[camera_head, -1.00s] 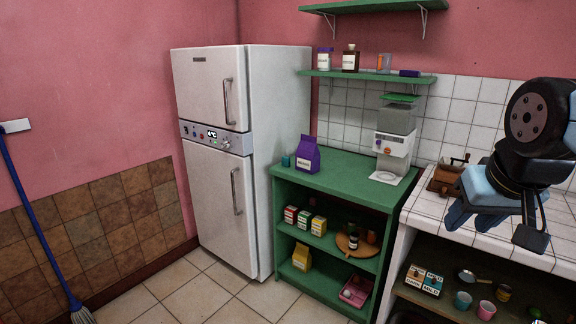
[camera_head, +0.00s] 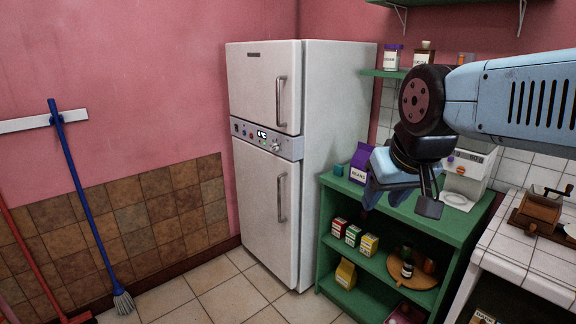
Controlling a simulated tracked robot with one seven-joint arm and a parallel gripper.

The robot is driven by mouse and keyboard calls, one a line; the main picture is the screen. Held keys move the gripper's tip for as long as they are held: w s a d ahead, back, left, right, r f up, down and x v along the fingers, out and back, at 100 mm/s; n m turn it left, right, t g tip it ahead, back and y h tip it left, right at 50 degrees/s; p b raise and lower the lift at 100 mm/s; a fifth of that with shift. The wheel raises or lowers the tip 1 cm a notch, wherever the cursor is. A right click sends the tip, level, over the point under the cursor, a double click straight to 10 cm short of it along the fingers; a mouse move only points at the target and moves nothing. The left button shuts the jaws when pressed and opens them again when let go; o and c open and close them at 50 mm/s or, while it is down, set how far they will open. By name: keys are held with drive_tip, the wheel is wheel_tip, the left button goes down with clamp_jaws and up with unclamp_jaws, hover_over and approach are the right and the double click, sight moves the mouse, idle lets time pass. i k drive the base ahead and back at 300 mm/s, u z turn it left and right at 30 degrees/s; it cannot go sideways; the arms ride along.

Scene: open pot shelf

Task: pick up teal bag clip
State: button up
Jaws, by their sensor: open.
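A small teal object (camera_head: 338,170), which looks like the teal bag clip, sits on the green shelf unit's top (camera_head: 340,183) near its back left corner. It stands just left of the purple bag (camera_head: 360,164). My gripper (camera_head: 402,203) is open and empty, with its fingers pointing down. In the picture it lies to the right of the teal object and overlaps the shelf top and part of the purple bag. The gap in depth between gripper and clip is hard to tell.
A white fridge (camera_head: 265,170) stands left of the shelf unit. A white dispenser (camera_head: 468,175) stands on the shelf top at right, behind my arm. Small boxes (camera_head: 353,235) and a round wooden tray (camera_head: 425,278) sit below. A tiled counter (camera_head: 510,250) is at right.

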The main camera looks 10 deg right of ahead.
sight(338, 169)
drive_tip(key=z, duration=0.05)
drive_tip(key=i, duration=1.55)
drive_tip(key=z, duration=0.65)
drive_tip(key=k, duration=0.95)
drive_tip(key=z, duration=0.2)
drive_tip(key=i, duration=0.95)
drive_tip(key=u, duration=0.1)
